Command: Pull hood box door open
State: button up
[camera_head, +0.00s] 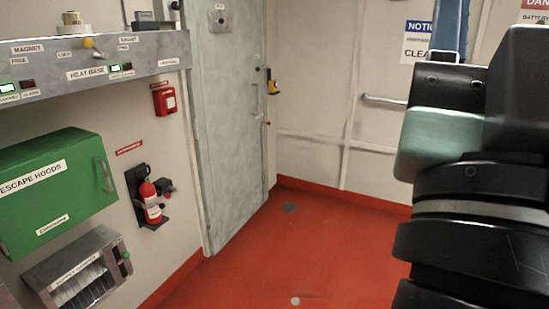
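The hood box (75,205) is a green box labelled "ESCAPE HOODS" on the left wall. Its front door looks closed, and a curved bar handle (106,176) sits near its right edge. A small second label is low on the front. Black and grey-green links of my arm fill the right side of the view, well apart from the box. My gripper's fingers do not show.
A grey panel (60,87) with switches and lamps is above the box. A metal slatted unit (80,278) is below it. A red extinguisher (150,202) hangs to its right, before a grey door (230,125). The red floor (290,255) is mostly clear.

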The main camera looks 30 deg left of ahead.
aim_at(42, 197)
jog(key=i+j+u, duration=0.1)
jog(key=u, duration=0.5)
jog(key=i+j+u, duration=0.2)
jog(key=i+j, duration=0.2)
jog(key=i+j+u, duration=0.25)
jog(key=i, duration=0.35)
jog(key=i+j+u, duration=0.2)
jog(key=i, duration=0.3)
jog(key=j, duration=0.1)
